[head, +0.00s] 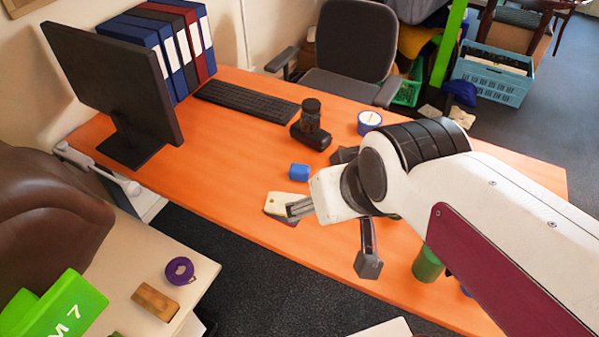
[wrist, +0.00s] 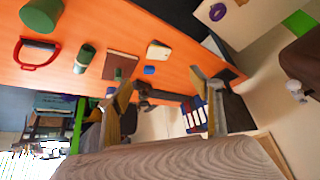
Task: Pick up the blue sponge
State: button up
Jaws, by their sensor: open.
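The blue sponge (head: 299,172) is a small blue block on the orange table, left of my wrist in the head view. In the wrist view the sponge (wrist: 149,70) is small and lies beyond the fingertips, near the middle. My gripper (head: 328,238) is above the table near its front edge, with its fingers spread apart. In the wrist view my gripper (wrist: 160,83) has clear space between its two fingers and holds nothing. The sponge is apart from the fingers.
A cream block (head: 279,202) lies close to the sponge. A black camera-like object (head: 311,132) stands behind it. A green cylinder (head: 427,265) is at the right. A monitor (head: 115,90) and keyboard (head: 247,101) are at the back left. The front-left tabletop is clear.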

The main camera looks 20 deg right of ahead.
jog(key=w+a+f+m+t, duration=0.1)
jog(key=w+f, duration=0.4)
jog(key=w, duration=0.6)
jog(key=w+a+f+m+t, duration=0.15)
jog(key=w+f, duration=0.35)
jog(key=w, duration=0.6)
jog(key=w+d+f+m+t+h, duration=0.1)
jog(key=w+d+f+t+h, duration=0.15)
jog(key=w+f, duration=0.5)
jog(key=h, duration=0.3)
send_near(298, 172)
jog(key=shift+w+d+m+y, duration=0.1)
jog(key=shift+w+m+y, duration=0.2)
jog(key=shift+w, duration=0.65)
jog(key=shift+s+d+f, duration=0.1)
jog(key=shift+d+f, duration=0.2)
jog(key=shift+f, duration=0.25)
jog(key=shift+x, duration=1.3)
